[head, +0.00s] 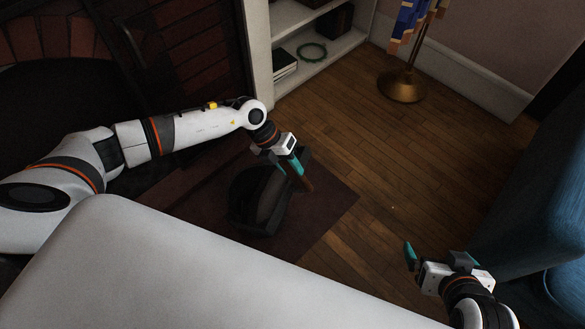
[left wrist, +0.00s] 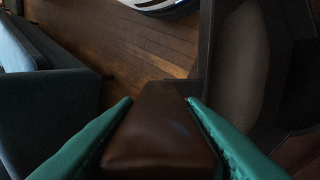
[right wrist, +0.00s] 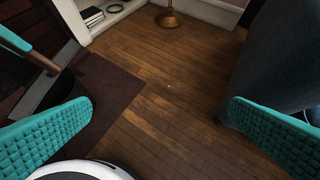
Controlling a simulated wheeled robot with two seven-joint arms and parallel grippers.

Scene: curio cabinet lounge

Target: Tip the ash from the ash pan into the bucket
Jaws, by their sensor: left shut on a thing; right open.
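My left gripper (head: 291,166) is shut on a brown handle (left wrist: 160,130), seen between its teal fingers in the left wrist view. A dark open vessel (head: 240,210) with a dull grey-brown inside lies just left of and below this gripper in the head view. Its dark rim and inside also fill the right of the left wrist view (left wrist: 240,60). The handle appears to belong to the ash pan, but I cannot tell where pan and bucket part, or make out loose ash. My right gripper (head: 440,257) is open and empty, well right of the vessel.
A dark red mat (head: 335,205) lies under the vessel on the wooden floor (head: 360,140). A brick fireplace (head: 60,35) is at upper left, a white shelf (head: 325,55) behind, a brass stand (head: 401,86) at upper right. A blue sofa (head: 545,190) stands close to my right gripper.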

